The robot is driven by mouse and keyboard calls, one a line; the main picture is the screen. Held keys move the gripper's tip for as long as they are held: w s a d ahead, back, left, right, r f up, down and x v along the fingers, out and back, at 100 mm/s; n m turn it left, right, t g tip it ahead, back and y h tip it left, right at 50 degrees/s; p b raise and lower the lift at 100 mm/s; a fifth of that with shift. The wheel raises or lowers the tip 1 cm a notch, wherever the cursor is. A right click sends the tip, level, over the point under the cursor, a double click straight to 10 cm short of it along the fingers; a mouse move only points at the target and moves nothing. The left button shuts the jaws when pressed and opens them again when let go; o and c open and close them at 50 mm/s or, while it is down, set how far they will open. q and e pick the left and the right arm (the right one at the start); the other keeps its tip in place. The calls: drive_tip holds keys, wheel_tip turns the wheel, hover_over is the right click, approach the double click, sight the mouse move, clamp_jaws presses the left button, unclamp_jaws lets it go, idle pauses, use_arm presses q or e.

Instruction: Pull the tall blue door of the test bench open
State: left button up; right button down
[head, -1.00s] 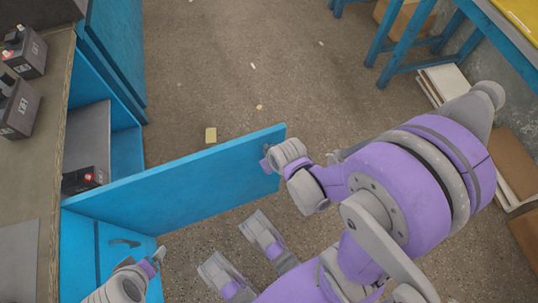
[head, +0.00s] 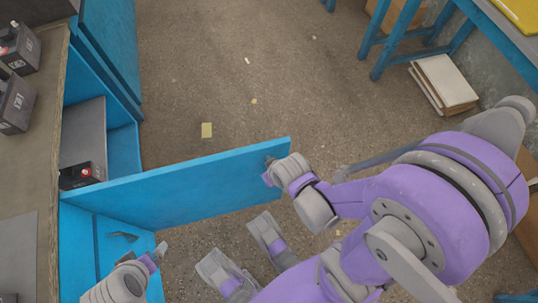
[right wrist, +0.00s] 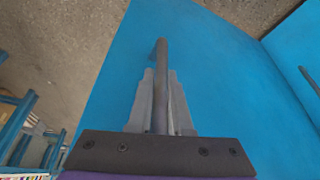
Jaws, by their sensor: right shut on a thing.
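The tall blue door (head: 190,185) stands wide open in the head view, sticking out from the test bench (head: 47,150) at the left. The bench's compartment behind it is exposed. My right gripper (head: 268,172) is at the door's free edge. In the right wrist view its fingers (right wrist: 160,105) are shut around the dark upright handle (right wrist: 161,60) on the blue door face (right wrist: 215,75). My left gripper (head: 160,252) is low at the left, near a blue front with a dark handle (head: 123,237); its fingers are too small to read.
Dark batteries (head: 18,100) stand on the bench top, and another battery (head: 80,175) sits in the open compartment. A blue-legged table (head: 395,35) and stacked boards (head: 445,82) are at the upper right. The floor beyond the door is clear apart from scraps.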

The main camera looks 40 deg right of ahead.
drive_tip(key=shift+d, duration=0.1)
drive_tip(key=c, duration=0.8)
unclamp_jaws()
drive_tip(key=shift+s, duration=0.1)
drive_tip(key=shift+c, duration=0.2)
use_arm(q)
wheel_tip(320, 180, up, 8)
drive_tip(key=p, duration=0.6)
drive_tip(key=shift+s+r+p, duration=0.2)
drive_tip(key=shift+s+p, duration=0.15)
drive_tip(key=shift+p, duration=0.05)
use_arm(e)
drive_tip(key=v, duration=1.1)
use_arm(q)
wheel_tip(320, 180, up, 16)
drive_tip(key=w+t+p, duration=0.1)
drive_tip(key=w+p, duration=0.1)
drive_tip(key=p, duration=1.2)
use_arm(e)
drive_tip(key=w+a+r, duration=0.1)
drive_tip(key=w+r, duration=0.1)
drive_tip(key=r, duration=1)
drive_tip(key=w+a+r+n, duration=0.1)
drive_tip(key=w+r, duration=0.1)
drive_tip(key=r, duration=1.1)
drive_tip(key=shift+a+r+t, duration=0.2)
drive_tip(key=shift+r+t, duration=0.1)
drive_tip(key=shift+t, duration=0.1)
